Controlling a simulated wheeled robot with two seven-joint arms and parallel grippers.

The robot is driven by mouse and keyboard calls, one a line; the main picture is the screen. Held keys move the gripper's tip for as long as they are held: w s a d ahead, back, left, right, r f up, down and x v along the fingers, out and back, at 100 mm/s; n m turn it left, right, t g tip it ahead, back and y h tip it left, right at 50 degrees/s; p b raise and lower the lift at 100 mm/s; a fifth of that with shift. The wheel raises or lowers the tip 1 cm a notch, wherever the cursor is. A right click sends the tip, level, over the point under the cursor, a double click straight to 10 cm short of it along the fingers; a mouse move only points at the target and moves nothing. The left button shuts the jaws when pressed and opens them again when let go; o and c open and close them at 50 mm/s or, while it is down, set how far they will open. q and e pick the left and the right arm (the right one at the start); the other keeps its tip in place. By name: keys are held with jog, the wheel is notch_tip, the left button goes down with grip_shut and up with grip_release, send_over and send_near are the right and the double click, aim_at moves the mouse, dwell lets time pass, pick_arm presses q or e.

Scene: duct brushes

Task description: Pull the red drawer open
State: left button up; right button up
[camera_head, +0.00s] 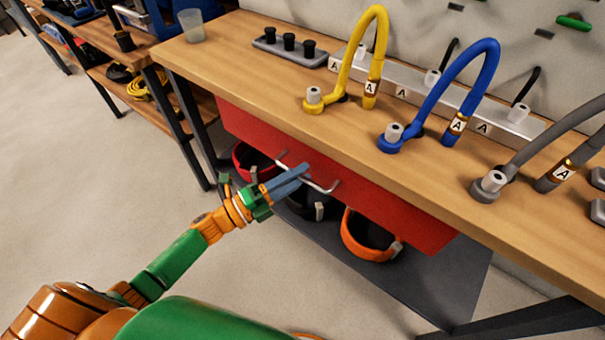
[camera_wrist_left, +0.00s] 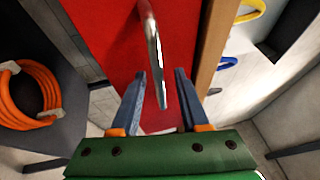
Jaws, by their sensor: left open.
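The red drawer (camera_head: 400,217) sits under the wooden workbench top, and its front looks flush below the bench edge. Its metal bar handle (camera_head: 326,188) crosses the front. My left gripper (camera_head: 304,172) is open at the handle, with its blue-grey fingers overlapping the bar in the head view. In the left wrist view the handle (camera_wrist_left: 153,45) runs down into the gap between the two open fingers (camera_wrist_left: 161,78), in front of the red drawer face (camera_wrist_left: 105,35). I cannot tell whether either finger touches the bar. My right gripper is not in view.
Yellow (camera_head: 378,50), blue (camera_head: 487,60) and grey (camera_head: 560,125) hoses stand on the bench top. A dark lower shelf (camera_head: 440,285) holds rings, including an orange one (camera_head: 365,250). The floor (camera_head: 90,170) left of the bench is clear.

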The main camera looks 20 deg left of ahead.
pick_arm(q)
jog(key=shift+w+d, duration=0.2)
jog(key=shift+w, duration=0.1)
grip_shut()
dwell(1.2)
